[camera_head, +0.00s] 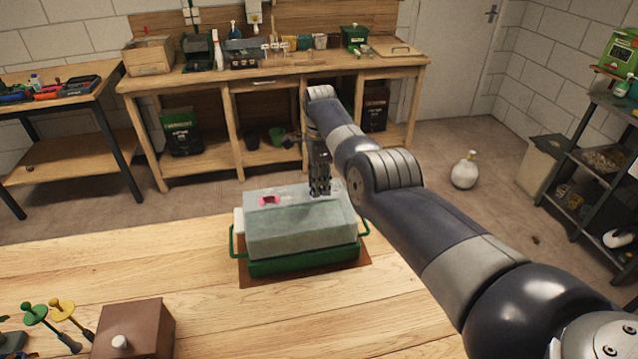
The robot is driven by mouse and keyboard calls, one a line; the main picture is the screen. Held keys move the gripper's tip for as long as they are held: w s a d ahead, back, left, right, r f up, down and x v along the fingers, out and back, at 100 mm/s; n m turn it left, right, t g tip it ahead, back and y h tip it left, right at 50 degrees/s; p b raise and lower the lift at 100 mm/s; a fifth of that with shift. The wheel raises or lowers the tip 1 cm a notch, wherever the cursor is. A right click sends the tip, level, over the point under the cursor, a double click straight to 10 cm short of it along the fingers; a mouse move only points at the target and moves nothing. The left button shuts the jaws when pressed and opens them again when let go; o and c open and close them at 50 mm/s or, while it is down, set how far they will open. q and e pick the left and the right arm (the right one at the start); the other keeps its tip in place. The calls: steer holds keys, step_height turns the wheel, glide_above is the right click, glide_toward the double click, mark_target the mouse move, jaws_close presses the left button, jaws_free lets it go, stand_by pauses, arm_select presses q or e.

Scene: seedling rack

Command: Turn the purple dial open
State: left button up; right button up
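A pinkish-purple dial (269,200) sits on the top left of a clear, greyish lid (300,237). The lid covers a green tray (305,263) with a handle at each end, on the wooden table. My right gripper (320,192) points down over the right part of the lid, to the right of the dial and apart from it. Its dark fingers look close together, but they are too small to tell if they are open or shut. Whether the fingertips touch the lid cannot be told. My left gripper is out of view.
The tray stands on a brown mat (262,283). At the front left are a brown box (134,335) with a pale knob and green and yellow stemmed items (63,308). The table between is bare. A workbench (180,82) stands beyond, across the floor.

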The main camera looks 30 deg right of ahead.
steer(key=shift+f, duration=0.1)
jaws_close()
steer(key=shift+n, duration=0.3)
steer(key=shift+n+p, duration=0.3)
steer(key=shift+n, duration=0.2)
steer(key=n+p, duration=0.1)
steer(key=n, duration=0.3)
steer(key=shift+s, duration=0.1)
steer(key=n, duration=0.4)
steer(key=shift+p, duration=0.35)
steer(key=n, duration=0.4)
steer(key=shift+s, duration=0.1)
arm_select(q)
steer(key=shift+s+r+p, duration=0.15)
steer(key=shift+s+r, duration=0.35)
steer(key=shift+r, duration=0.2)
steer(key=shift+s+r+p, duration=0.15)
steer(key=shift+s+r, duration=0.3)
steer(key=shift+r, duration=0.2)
arm_select(e)
steer(key=shift+d+n, duration=0.1)
steer(key=shift+n, duration=2)
